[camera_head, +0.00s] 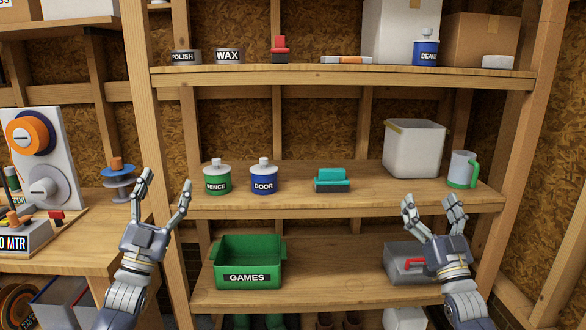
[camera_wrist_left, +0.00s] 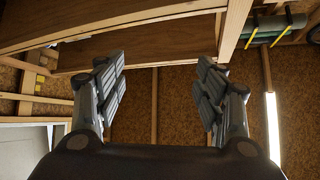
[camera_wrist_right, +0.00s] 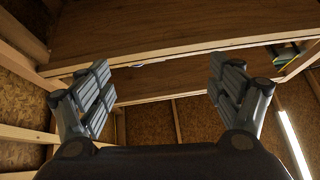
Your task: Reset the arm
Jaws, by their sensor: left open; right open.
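My left gripper (camera_head: 164,194) is raised in front of the left shelf post, with its fingers spread and nothing between them. In the left wrist view its open fingers (camera_wrist_left: 160,95) frame bare wall boards and wooden beams. My right gripper (camera_head: 435,208) is raised in front of the right part of the shelves, open and empty. In the right wrist view its open fingers (camera_wrist_right: 160,90) frame the underside of a shelf and the wall. Both grippers point upward and appear apart from the shelf items. The right gripper partly hides a grey toolbox (camera_head: 402,262) with a red handle.
The middle shelf (camera_head: 390,196) bears a green FENCE can (camera_head: 217,178), a blue DOOR can (camera_head: 264,178), a teal-topped item (camera_head: 332,180), a whitish bin (camera_head: 413,150) and a mug (camera_head: 462,170). A green GAMES crate (camera_head: 248,264) stands below. A workbench (camera_head: 95,240) is at left.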

